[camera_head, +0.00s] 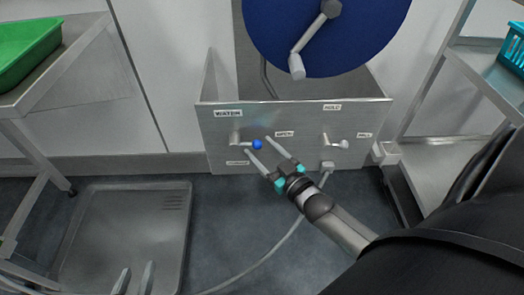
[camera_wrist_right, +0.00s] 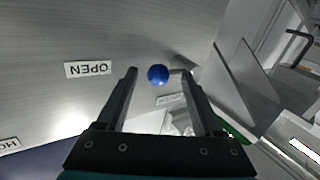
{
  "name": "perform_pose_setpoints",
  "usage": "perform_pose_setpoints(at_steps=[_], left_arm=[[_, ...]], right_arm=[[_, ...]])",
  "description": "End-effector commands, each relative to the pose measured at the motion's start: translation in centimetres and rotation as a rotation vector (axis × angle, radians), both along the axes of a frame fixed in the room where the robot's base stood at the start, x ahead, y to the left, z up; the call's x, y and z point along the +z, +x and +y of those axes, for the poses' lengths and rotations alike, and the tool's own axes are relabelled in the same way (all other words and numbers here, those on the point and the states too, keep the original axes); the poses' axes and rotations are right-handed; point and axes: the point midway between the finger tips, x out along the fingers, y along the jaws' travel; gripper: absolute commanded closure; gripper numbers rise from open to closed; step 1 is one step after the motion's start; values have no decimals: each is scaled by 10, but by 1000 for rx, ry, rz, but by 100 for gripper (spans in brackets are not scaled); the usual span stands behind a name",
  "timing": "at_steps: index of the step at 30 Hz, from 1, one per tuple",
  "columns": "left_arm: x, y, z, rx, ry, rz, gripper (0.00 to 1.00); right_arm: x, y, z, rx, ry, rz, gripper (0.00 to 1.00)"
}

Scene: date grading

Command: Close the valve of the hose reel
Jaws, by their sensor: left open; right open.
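The water valve on the steel panel (camera_head: 300,118) has a short lever under the WATER label, ending in a blue ball knob (camera_head: 257,145). The lever points right, toward the OPEN label (camera_head: 285,133). Another label (camera_head: 238,163), too small to read surely, lies below the pivot. My right gripper (camera_head: 257,144) is open, its fingertips on either side of the knob. In the right wrist view the blue knob (camera_wrist_right: 157,74) shows between the open fingers; contact cannot be told. My left gripper (camera_head: 137,267) is open and empty at the bottom left, over the floor tray.
The blue hose reel (camera_head: 350,50) with its crank hangs above the panel. A second lever (camera_head: 335,141) under HOLD sits to the right. A metal floor tray (camera_head: 120,225) lies lower left. Racks with a green bin (camera_head: 25,45) and teal basket (camera_head: 514,48) flank the panel. A hose crosses the floor.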

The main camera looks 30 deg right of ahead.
Motion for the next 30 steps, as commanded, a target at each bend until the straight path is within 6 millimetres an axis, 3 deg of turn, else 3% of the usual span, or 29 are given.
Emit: perform_pose_setpoints(at_steps=[11, 30], left_arm=[[0, 0, -2, -2, -8, -13, 56], [0, 0, -2, -1, -7, -12, 56]], right_arm=[[0, 2, 0, 0, 0, 1, 31], [0, 2, 0, -1, 0, 0, 100]])
